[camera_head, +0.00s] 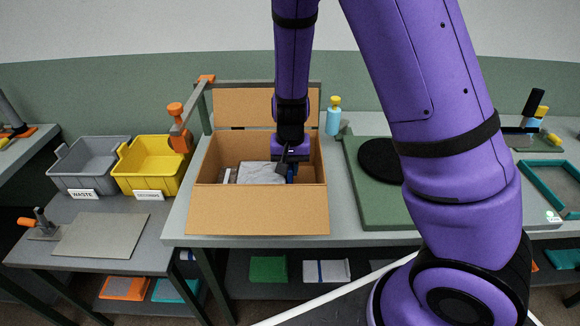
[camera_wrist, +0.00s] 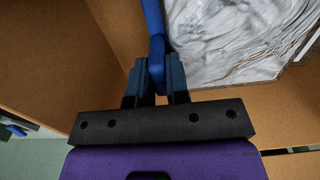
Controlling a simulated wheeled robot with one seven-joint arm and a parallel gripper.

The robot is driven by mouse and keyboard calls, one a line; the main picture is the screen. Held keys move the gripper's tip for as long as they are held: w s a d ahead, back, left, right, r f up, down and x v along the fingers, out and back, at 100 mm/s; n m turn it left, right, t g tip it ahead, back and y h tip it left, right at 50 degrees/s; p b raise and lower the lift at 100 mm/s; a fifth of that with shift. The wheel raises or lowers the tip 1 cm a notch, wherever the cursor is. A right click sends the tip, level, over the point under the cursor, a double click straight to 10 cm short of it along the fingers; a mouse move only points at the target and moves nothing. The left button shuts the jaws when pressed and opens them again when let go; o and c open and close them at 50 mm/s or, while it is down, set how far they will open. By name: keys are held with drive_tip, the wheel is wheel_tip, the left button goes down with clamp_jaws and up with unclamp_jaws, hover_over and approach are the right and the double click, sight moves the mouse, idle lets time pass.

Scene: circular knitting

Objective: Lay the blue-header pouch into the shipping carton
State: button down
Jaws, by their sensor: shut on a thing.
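The shipping carton (camera_head: 258,213) stands open on the table in the head view, its back flap up and front flap folded down. My gripper (camera_head: 286,166) reaches down inside it at the right. In the wrist view my gripper (camera_wrist: 157,82) is shut on the blue header (camera_wrist: 153,22), a narrow blue strip between the fingers. A pale, crumpled, shiny pouch body (camera_wrist: 235,38) lies flat right beside the header; it also shows inside the carton in the head view (camera_head: 262,173). The join between header and body is not clear.
A grey waste bin (camera_head: 88,166) and a yellow bin (camera_head: 150,165) stand left of the carton. A blue bottle (camera_head: 333,119) stands behind its right side. A green board with a black disc (camera_head: 380,160) lies to the right. A pale item (camera_head: 228,175) lies inside the carton's left.

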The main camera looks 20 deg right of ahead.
drive_tip(key=shift+f, duration=0.6)
drive_tip(key=c, duration=1.1)
unclamp_jaws()
drive_tip(key=shift+r, duration=0.1)
wheel_tip(320, 180, up, 12)
drive_tip(key=s+d+r+n+t+y, duration=0.1)
drive_tip(key=s+d+r, duration=0.1)
drive_tip(key=s+r, duration=0.4)
drive_tip(key=s+d+r+n+t+y, duration=0.1)
drive_tip(key=s+d+r, duration=0.25)
drive_tip(key=r, duration=0.55)
drive_tip(key=s+r+n+t+h, duration=0.1)
drive_tip(key=s+r, duration=0.2)
drive_tip(key=s, duration=0.3)
drive_tip(key=s+d+r+n+t+h, duration=0.1)
drive_tip(key=s+r+t, duration=0.1)
drive_tip(key=s, duration=0.5)
drive_tip(key=shift+s+d+r, duration=0.2)
drive_tip(key=shift+s+r, duration=0.1)
drive_tip(key=shift+r, duration=0.25)
